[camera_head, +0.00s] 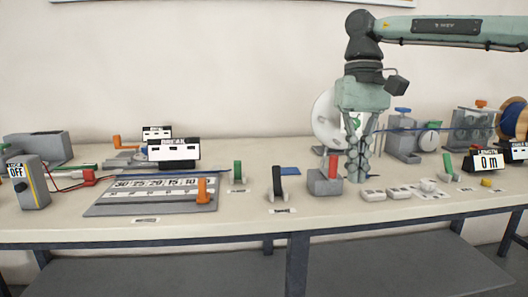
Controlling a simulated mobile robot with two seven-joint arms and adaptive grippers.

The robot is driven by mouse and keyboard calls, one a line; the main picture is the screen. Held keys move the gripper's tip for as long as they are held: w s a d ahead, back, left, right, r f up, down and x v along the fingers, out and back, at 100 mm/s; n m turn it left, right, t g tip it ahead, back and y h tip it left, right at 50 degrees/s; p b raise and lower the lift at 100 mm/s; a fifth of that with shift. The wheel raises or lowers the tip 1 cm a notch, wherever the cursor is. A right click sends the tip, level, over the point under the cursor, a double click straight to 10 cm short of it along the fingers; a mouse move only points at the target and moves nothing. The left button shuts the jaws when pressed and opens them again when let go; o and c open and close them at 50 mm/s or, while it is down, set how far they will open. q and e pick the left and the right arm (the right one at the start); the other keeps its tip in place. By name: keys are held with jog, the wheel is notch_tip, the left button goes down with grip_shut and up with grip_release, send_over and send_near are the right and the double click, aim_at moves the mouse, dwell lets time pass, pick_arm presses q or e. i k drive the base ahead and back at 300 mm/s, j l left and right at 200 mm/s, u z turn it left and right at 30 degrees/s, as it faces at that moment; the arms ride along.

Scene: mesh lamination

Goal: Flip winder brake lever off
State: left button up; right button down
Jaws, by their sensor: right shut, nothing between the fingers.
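A red upright lever (333,166) stands in a grey block (325,186) near the middle of the bench. I take it for the winder brake lever, but I can read no label on it. My right gripper (356,178) points down just right of the lever, with its fingers shut and empty. Its fingertips are low, near the bench top; whether they touch the block or lever I cannot tell. A white reel (326,121) stands behind, partly hidden by the gripper. My left gripper is not in view.
A black lever (277,182) and a green lever (238,172) stand to the left. Several small white blocks (399,193) lie right of the gripper. The bench's front strip is mostly clear.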

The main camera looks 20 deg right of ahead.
aim_at(276, 173)
jog(key=i, duration=1.15)
